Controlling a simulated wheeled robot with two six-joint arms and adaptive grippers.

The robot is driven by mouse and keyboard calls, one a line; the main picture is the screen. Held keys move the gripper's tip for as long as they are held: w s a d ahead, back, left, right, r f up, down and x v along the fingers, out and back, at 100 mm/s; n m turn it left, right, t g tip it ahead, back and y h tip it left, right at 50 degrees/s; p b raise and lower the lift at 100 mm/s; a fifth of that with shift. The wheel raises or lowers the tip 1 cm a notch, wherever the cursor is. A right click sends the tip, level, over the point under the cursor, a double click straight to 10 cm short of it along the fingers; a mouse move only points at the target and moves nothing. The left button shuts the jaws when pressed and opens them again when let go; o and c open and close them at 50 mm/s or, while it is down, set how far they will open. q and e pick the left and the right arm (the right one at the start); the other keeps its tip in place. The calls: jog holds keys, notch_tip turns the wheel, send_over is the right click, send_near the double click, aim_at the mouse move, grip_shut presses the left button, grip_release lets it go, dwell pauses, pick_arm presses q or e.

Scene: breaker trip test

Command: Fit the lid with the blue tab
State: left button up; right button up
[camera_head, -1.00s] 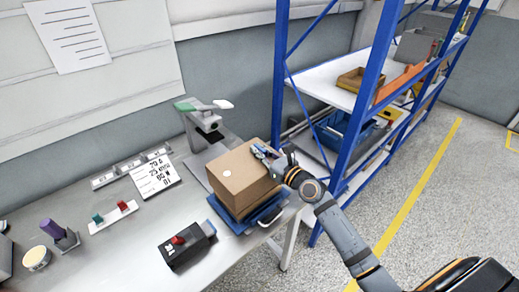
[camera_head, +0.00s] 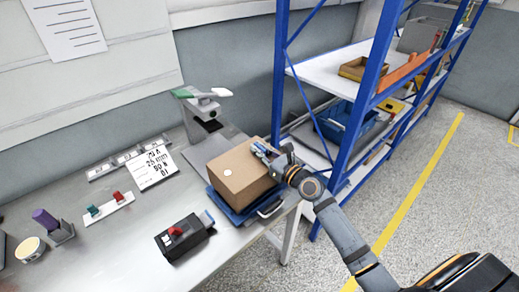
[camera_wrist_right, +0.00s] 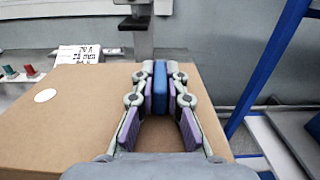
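A brown cardboard box with a white round spot on top (camera_head: 238,178) stands at the right end of the bench, over a blue tray (camera_head: 230,214). I cannot tell where its lid ends and its body begins. My right gripper (camera_head: 271,155) is at the box's top, on its right side. In the right wrist view the fingers (camera_wrist_right: 160,90) are closed from both sides on an upright blue tab (camera_wrist_right: 160,84) above the brown top (camera_wrist_right: 80,110). The tab's foot is partly hidden by the fingers. My left gripper is not in view.
A black device with a red switch (camera_head: 176,232) lies on the bench (camera_head: 130,255) in front of the box. A grey stand (camera_head: 207,112) is behind it. The bench's front middle is clear.

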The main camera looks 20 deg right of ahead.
jog(key=o, duration=0.4)
jog(key=v, duration=0.7)
jog(key=shift+s, duration=0.25)
dwell(0.4)
